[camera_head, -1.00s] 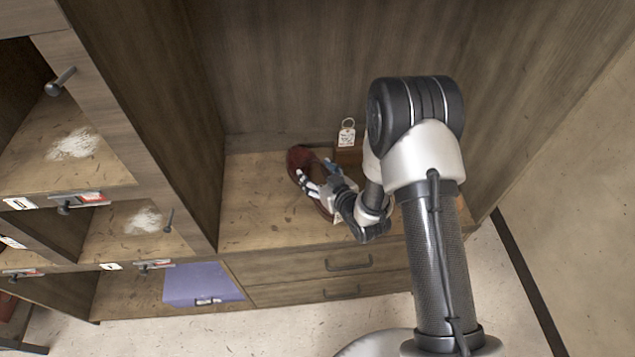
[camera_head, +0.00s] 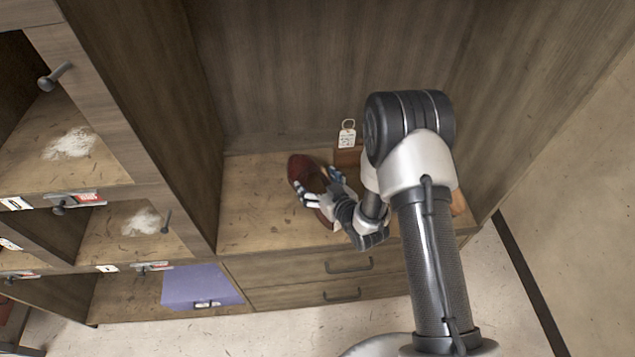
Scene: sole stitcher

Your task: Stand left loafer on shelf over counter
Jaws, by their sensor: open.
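A dark red-brown loafer (camera_head: 300,166) lies on the wooden counter (camera_head: 252,215) inside the alcove, its rounded end toward the back left. I cannot tell whether it is the left one. My gripper (camera_head: 314,188) is at the loafer, with its open fingers close around the shoe's middle. Whether the fingers touch the shoe is not clear.
A tagged brown block (camera_head: 347,157) stands behind my wrist. An orange-brown thing (camera_head: 458,203) shows partly behind my arm. Cubbies with pegs and labels (camera_head: 75,199) line the left, one holding a purple box (camera_head: 200,287). Drawers (camera_head: 345,266) are below. The counter's left is bare.

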